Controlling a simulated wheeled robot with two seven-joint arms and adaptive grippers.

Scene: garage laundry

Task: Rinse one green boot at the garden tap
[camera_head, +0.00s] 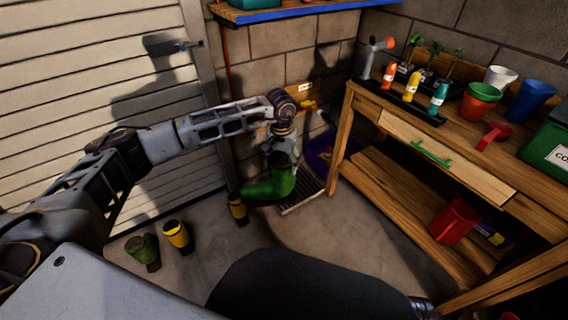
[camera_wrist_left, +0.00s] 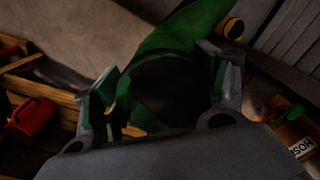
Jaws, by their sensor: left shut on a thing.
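My left gripper (camera_head: 281,158) is shut on a green boot (camera_head: 272,186) and holds it above the floor near the brick wall. In the left wrist view the boot (camera_wrist_left: 182,35) lies between the two fingers (camera_wrist_left: 163,95), with its dark opening facing the camera. A yellow tap-like fitting (camera_head: 308,104) is on the wall just behind the gripper; the arm partly hides the area. No water shows. A second green boot (camera_head: 143,252) stands on the floor at left. My right gripper is not in view.
A floor grate (camera_head: 302,197) lies below and right of the held boot. A wooden workbench (camera_head: 440,146) with bottles and pots fills the right. A blue-edged shelf (camera_head: 300,11) hangs above.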

